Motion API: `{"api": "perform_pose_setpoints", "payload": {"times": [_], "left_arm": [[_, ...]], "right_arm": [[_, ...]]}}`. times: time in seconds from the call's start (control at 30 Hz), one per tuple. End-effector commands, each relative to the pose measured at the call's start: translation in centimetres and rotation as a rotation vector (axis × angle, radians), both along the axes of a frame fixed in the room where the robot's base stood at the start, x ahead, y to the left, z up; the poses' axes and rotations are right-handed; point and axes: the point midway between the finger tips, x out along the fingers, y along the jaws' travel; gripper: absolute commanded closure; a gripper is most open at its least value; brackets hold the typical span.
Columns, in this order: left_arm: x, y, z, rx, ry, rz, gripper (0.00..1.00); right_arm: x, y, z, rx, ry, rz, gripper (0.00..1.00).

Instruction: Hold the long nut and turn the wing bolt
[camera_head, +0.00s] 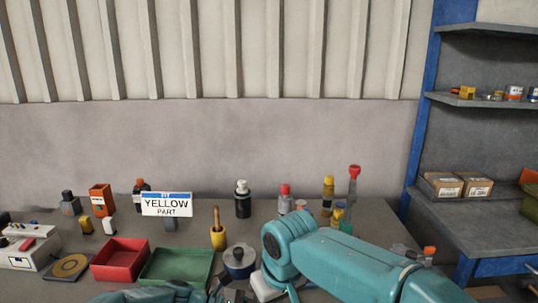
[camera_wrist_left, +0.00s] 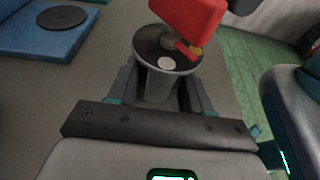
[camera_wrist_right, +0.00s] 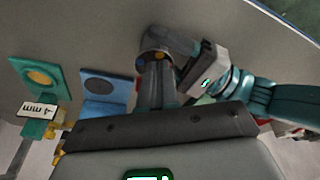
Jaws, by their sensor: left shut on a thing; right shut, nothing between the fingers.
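In the left wrist view my left gripper (camera_wrist_left: 160,88) is shut around a grey, cup-like cylinder (camera_wrist_left: 160,82), which seems to be the long nut. It has a dark upper face with a pale disc on it. A red block (camera_wrist_left: 190,15) with a small red and yellow piece is just above it; I cannot tell whether they touch. In the right wrist view my right gripper (camera_wrist_right: 156,85) is shut and empty, beside a dark round end with blue and yellow dots (camera_wrist_right: 155,60). I cannot make out the wing bolt for certain. Both gripper tips are unclear in the head view.
The bench holds a red tray (camera_head: 120,245), a green tray (camera_head: 150,265), a yellow cup (camera_head: 218,238) and a grey round container (camera_head: 240,250). A "YELLOW PART" sign (camera_head: 166,204) stands behind them. Several bottles line the back. A shelf rack (camera_head: 470,110) is at right.

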Motion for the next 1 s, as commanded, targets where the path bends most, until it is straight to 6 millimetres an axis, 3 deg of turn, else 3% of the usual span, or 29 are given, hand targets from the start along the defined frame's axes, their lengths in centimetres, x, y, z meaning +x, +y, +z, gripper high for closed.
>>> {"api": "perform_pose_setpoints", "payload": {"times": [1.0], "left_arm": [[0.0,0.0,0.1,-0.001,0.0,0.0,0.67]], "right_arm": [[1.2,-2.1,0.0,0.0,0.0,-0.001,1.0]]}}
